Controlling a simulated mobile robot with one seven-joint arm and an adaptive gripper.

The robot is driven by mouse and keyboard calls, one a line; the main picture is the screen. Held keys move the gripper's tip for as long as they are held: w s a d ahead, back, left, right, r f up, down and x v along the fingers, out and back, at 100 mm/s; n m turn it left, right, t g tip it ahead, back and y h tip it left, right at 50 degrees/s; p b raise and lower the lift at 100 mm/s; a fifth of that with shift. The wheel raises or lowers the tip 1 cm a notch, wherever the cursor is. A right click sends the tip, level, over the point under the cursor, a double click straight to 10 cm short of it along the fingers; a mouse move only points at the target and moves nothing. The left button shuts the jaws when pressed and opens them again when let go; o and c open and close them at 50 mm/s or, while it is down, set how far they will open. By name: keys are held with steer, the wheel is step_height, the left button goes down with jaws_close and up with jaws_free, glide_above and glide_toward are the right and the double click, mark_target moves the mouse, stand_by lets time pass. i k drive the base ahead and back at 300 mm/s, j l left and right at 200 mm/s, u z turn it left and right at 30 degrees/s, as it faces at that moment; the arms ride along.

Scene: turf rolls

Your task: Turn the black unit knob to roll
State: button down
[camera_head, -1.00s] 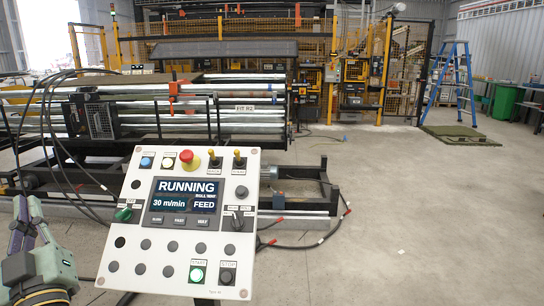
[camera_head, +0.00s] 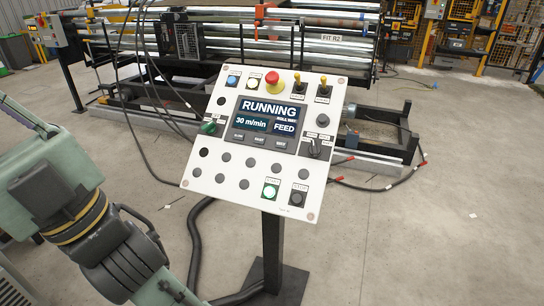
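A tilted white control panel (camera_head: 232,187) stands on a dark post in the middle of the head view. The black unit knob (camera_head: 314,148) is at the panel's right side, below a round dark button. Its small labels and exact pointer direction are too small to read. The panel's screen (camera_head: 267,124) reads RUNNING, 30 m/min and FEED. My arm comes in from the left and runs down past the bottom edge, left of the panel and apart from the knob. My gripper is out of the frame.
The panel also carries a green knob (camera_head: 209,127), a red mushroom button (camera_head: 273,86), two toggle switches and several buttons. A roller machine (camera_head: 235,50) stands behind it. Cables (camera_head: 372,186) lie on the floor. The concrete floor at the right is clear.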

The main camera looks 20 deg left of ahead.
mark_target(314, 150)
steer(key=j+z, duration=0.2)
steer(key=z, duration=0.15)
steer(key=j+z, duration=0.25)
steer(key=z, duration=0.15)
steer(key=j+z, duration=0.2)
steer(key=z, duration=0.15)
steer(key=k, duration=0.05)
